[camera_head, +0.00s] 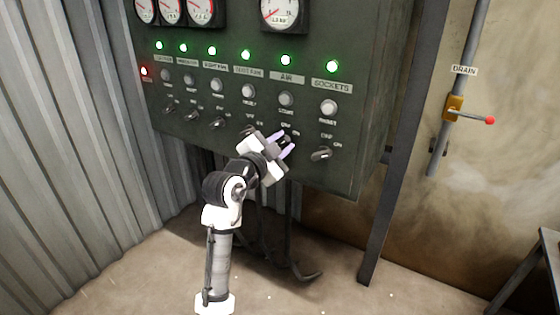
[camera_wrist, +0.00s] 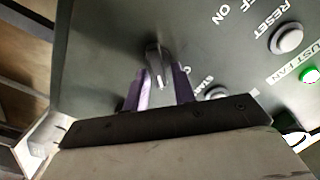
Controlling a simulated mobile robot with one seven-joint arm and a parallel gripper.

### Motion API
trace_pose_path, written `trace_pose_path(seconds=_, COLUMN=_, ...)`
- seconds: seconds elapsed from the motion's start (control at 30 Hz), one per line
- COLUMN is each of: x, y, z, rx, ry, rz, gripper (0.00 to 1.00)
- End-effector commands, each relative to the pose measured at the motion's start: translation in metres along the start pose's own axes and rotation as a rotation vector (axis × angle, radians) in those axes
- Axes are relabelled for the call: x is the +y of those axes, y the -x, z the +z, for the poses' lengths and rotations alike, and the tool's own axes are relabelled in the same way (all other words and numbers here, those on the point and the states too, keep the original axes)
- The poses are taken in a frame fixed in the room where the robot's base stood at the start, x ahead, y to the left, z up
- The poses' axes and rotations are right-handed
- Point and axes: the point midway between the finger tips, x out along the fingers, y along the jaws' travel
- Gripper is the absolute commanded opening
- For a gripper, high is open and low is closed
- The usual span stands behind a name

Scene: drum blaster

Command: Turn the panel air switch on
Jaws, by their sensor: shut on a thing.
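The dark green control panel (camera_head: 225,130) fills the upper middle of the head view. Its AIR label (camera_head: 287,77) has a lit green lamp (camera_head: 286,60) above and a pale start button (camera_head: 286,99) below. Under the button is the air switch (camera_head: 287,139), a small grey rotary lever with OFF and ON marks; it also shows in the wrist view (camera_wrist: 154,60). My gripper (camera_head: 282,143) is shut on the air switch, one purple finger on each side. In the wrist view the gripper (camera_wrist: 162,78) partly hides the switch's base. Its exact turn angle is hard to tell.
Similar switches stand either side, with the sockets switch (camera_head: 321,154) close on the right. A red lamp (camera_head: 144,71) is lit at the panel's left. A drain valve (camera_head: 455,108) with a red-tipped handle is on the right wall. A table (camera_head: 535,270) stands lower right.

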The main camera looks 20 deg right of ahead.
Motion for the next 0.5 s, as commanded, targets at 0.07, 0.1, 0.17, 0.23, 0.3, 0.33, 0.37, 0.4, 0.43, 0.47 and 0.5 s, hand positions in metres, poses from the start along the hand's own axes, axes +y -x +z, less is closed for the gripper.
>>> trace_pose_path(seconds=0.07, x=0.0050, y=0.0000, z=0.0044, rx=0.000, ry=-0.062, rz=0.000, gripper=0.03)
trace_pose_path(seconds=0.1, x=0.0052, y=0.0000, z=0.0042, rx=0.000, ry=-0.091, rz=0.001, gripper=0.03)
trace_pose_path(seconds=0.17, x=0.0052, y=-0.0001, z=0.0036, rx=0.000, ry=-0.130, rz=0.001, gripper=0.03)
trace_pose_path(seconds=0.23, x=0.0054, y=-0.0002, z=0.0032, rx=0.000, ry=-0.170, rz=0.001, gripper=0.03)
trace_pose_path(seconds=0.3, x=0.0052, y=-0.0002, z=0.0026, rx=0.000, ry=-0.206, rz=0.001, gripper=0.03)
trace_pose_path(seconds=0.33, x=0.0051, y=-0.0002, z=0.0025, rx=0.000, ry=-0.218, rz=0.001, gripper=0.03)
trace_pose_path(seconds=0.37, x=0.0051, y=-0.0002, z=0.0025, rx=0.000, ry=-0.231, rz=0.002, gripper=0.03)
trace_pose_path(seconds=0.4, x=0.0051, y=-0.0002, z=0.0024, rx=0.000, ry=-0.245, rz=0.002, gripper=0.03)
trace_pose_path(seconds=0.43, x=0.0050, y=-0.0002, z=0.0023, rx=-0.001, ry=-0.254, rz=0.002, gripper=0.03)
trace_pose_path(seconds=0.47, x=0.0048, y=-0.0001, z=0.0021, rx=-0.001, ry=-0.262, rz=0.002, gripper=0.03)
trace_pose_path(seconds=0.5, x=0.0046, y=-0.0001, z=0.0018, rx=-0.001, ry=-0.272, rz=0.002, gripper=0.03)
